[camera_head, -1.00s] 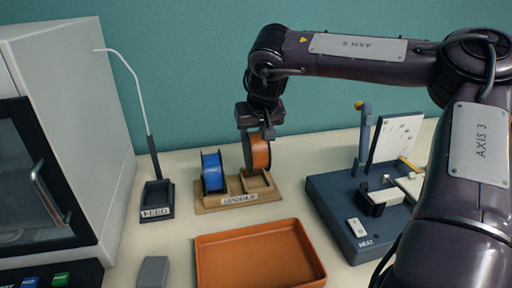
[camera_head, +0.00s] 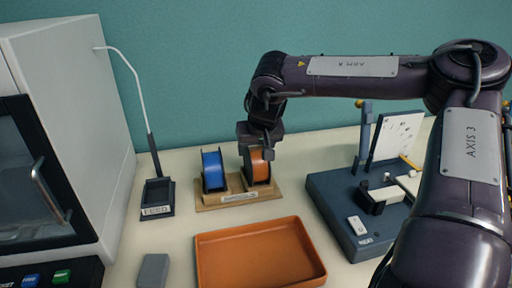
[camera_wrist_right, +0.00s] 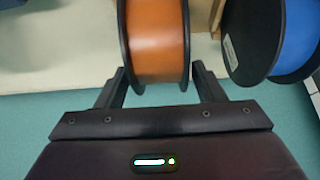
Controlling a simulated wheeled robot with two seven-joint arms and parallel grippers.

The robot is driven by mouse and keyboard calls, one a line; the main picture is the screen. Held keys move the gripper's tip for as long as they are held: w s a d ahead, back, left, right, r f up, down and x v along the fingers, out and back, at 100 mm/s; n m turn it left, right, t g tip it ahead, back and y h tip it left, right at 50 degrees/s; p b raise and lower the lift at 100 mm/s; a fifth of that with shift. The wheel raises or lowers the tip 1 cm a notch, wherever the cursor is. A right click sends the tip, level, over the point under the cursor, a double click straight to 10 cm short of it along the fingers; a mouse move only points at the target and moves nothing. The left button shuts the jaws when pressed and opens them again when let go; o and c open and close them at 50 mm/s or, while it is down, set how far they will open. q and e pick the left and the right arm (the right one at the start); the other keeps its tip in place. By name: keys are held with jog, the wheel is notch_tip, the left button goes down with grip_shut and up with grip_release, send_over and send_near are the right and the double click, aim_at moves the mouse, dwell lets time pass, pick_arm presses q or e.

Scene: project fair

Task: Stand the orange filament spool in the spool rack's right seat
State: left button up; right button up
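The orange filament spool (camera_head: 260,168) stands upright in the right seat of the wooden spool rack (camera_head: 238,200), or very close to its bottom; its lower edge is hidden by the seat. My right gripper (camera_head: 262,153) reaches down on it from above. The blue spool (camera_head: 212,170) stands in the left seat and shows in the right wrist view (camera_wrist_right: 298,45). My left gripper is not in view.
An orange tray (camera_head: 262,258) lies in front of the rack. A dark feed holder (camera_head: 157,197) and a printer (camera_head: 70,110) stand left. A blue-grey base (camera_head: 340,215) with a white panel stands right. A grey block (camera_head: 153,270) lies at the front.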

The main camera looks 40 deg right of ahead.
jog(key=shift+o, duration=0.4)
jog(key=shift+r, duration=0.1)
jog(key=shift+r+p, duration=0.3)
jog(key=shift+p, duration=0.1)
jog(key=b+v, duration=0.1)
jog(key=v, duration=1)
jog(key=shift+s+r, duration=0.25)
jog(key=shift+r, duration=0.05)
jog(key=shift+a, duration=0.1)
